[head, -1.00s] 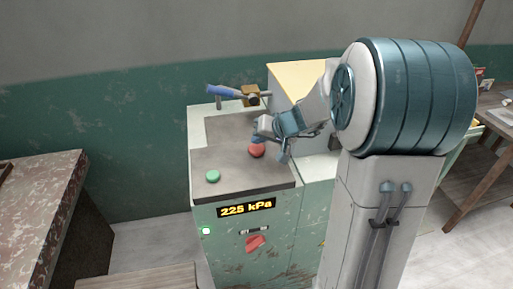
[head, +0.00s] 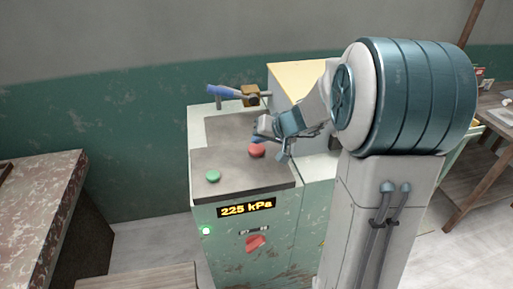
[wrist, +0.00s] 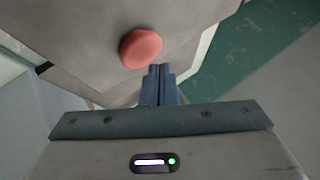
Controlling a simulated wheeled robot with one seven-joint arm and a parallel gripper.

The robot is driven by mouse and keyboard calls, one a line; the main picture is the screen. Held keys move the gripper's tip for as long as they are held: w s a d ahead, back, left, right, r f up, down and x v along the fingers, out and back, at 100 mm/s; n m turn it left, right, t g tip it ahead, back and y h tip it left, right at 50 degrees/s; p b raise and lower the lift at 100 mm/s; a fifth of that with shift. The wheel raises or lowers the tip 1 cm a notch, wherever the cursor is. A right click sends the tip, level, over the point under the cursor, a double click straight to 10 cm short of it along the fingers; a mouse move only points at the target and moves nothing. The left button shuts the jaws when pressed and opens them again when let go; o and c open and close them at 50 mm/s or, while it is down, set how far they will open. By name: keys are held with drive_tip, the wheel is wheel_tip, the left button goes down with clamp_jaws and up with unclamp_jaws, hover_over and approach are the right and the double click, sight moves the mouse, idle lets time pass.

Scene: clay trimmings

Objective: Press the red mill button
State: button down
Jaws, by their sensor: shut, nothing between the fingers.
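The red mill button (head: 257,151) is a round red dome on the dark top plate of the green mill cabinet (head: 233,262). My gripper (head: 257,139) is at the button's upper left edge in the head view, its tips partly hidden. In the wrist view the red button (wrist: 140,48) lies just beyond and left of the shut fingertips (wrist: 160,69). The fingers are together with nothing between them. I cannot tell whether they touch the button.
A green button (head: 212,176) sits on the same plate, nearer the front left. A lit display (head: 246,208) reads 225 kPa. A blue-handled lever (head: 229,92) stands at the back. A worn table (head: 40,200) is at left, and a wooden table (head: 490,150) at right.

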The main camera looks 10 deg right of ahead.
sight(259, 149)
drive_tip(key=shift+f, duration=0.15)
drive_tip(key=shift+f+b, duration=0.35)
drive_tip(key=shift+b, duration=0.5)
drive_tip(key=shift+f+b, duration=0.35)
drive_tip(key=shift+b, duration=0.3)
idle(0.3)
drive_tip(key=shift+r, duration=0.1)
drive_tip(key=shift+r+p, duration=0.35)
drive_tip(key=shift+r, duration=0.4)
drive_tip(key=shift+r+p, duration=1.45)
drive_tip(key=shift+r, duration=1.1)
drive_tip(key=shift+f, duration=0.1)
